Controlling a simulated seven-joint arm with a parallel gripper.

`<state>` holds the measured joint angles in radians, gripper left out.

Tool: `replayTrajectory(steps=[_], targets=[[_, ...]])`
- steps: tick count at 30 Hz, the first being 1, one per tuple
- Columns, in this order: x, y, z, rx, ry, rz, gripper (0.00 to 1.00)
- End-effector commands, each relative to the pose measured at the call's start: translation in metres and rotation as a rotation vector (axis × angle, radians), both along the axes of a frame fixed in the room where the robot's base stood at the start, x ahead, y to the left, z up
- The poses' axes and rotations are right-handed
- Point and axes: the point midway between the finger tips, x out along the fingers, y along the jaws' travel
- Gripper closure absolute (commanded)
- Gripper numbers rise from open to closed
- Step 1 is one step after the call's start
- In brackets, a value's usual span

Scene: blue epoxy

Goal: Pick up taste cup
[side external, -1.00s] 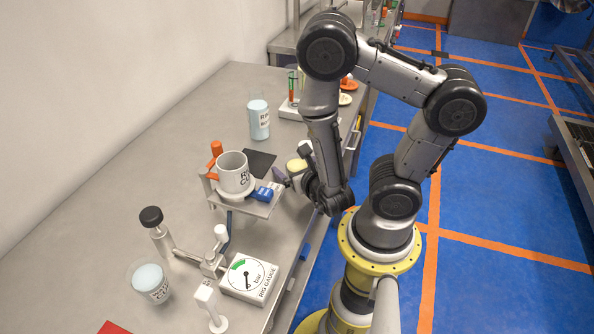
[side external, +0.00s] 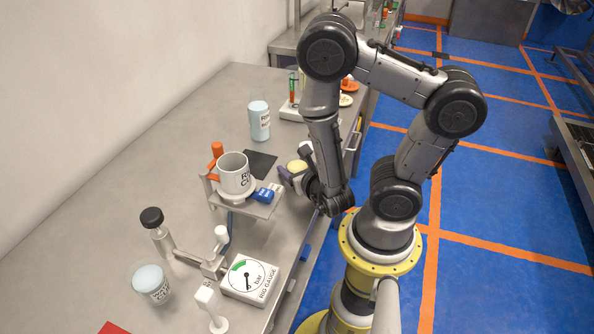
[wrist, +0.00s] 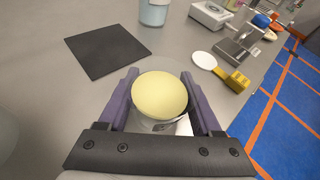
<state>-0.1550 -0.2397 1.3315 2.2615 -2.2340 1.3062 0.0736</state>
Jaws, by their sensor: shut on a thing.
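The taste cup, a small clear cup with a pale yellow top surface (wrist: 160,94), sits between the two purple fingers of my gripper (wrist: 160,84) in the wrist view. The fingers are shut on its sides and the cup is roughly upright. In the side view the cup (side external: 297,167) shows at my gripper (side external: 290,174), near the bench's front edge. My wrist and fingers partly hide it there. I cannot tell clearly whether its base touches the bench.
A white lettered cup (side external: 235,174) and a blue block (side external: 263,195) stand on a small raised platform left of my gripper. A dark square mat (side external: 259,164) lies behind. A beaker of pale blue liquid (side external: 259,122) stands farther back. A rig gauge (side external: 249,278) is nearer the camera.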

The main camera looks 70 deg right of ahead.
Motion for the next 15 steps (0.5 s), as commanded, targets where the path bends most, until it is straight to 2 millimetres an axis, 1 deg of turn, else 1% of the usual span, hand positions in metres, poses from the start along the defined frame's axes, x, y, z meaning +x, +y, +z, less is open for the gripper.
replayTrajectory(steps=[5, 8, 11, 15], targets=[[0.0, 0.0, 0.002, 0.0, -0.001, 0.0, 0.94], [0.0, 0.0, 0.007, 0.0, -0.001, 0.0, 0.94], [0.001, 0.0, 0.015, 0.001, -0.003, -0.001, 0.94], [0.001, 0.0, 0.036, 0.001, -0.007, -0.002, 0.94]])
